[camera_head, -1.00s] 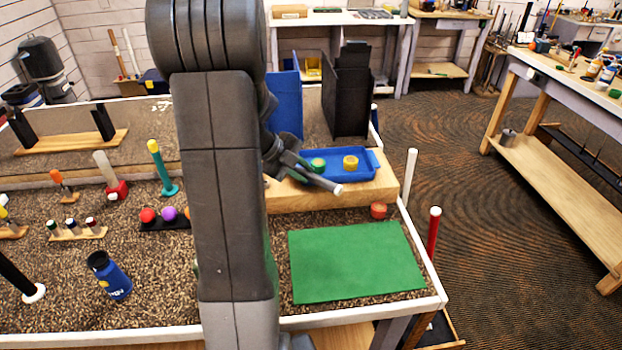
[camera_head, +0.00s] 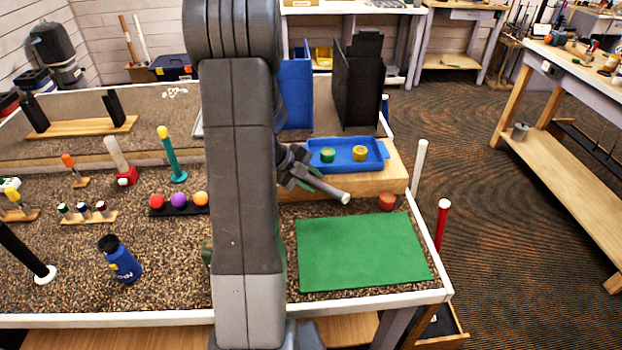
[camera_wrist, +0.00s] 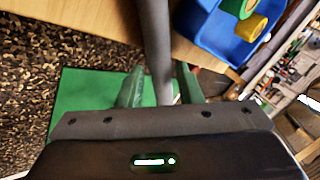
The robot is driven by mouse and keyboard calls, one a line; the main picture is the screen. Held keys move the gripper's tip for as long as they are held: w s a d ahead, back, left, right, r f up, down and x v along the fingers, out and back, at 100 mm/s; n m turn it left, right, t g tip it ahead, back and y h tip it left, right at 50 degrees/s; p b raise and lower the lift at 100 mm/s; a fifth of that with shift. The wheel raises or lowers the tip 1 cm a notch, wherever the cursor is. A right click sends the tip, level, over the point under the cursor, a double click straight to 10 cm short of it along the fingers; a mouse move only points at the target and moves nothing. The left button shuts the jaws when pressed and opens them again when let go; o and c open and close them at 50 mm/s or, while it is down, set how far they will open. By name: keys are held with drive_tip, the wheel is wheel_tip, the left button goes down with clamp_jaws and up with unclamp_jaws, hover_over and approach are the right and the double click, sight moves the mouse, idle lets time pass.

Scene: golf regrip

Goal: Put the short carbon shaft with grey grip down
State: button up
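The short carbon shaft with grey grip (camera_head: 329,188) sticks out to the right from my gripper (camera_head: 290,170), tilted slightly down, with a pale end. In the wrist view the grey shaft (camera_wrist: 155,35) runs between the two green fingers of my gripper (camera_wrist: 160,88), which look closed around it. It is held in front of the wooden block and above the bench, beyond the green mat (camera_head: 365,250). My own arm hides part of the shaft and gripper in the head view.
A blue tray (camera_head: 378,165) with a green and a yellow ring sits on the wooden block (camera_head: 390,185). A red-brown ring (camera_head: 387,201) lies behind the clear mat. A white post (camera_head: 419,165) and a red post (camera_head: 441,225) stand at the right edge. A blue bottle (camera_head: 122,262) stands left.

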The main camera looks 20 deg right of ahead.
drive_tip(key=shift+o, duration=0.6)
drive_tip(key=shift+r, duration=0.1)
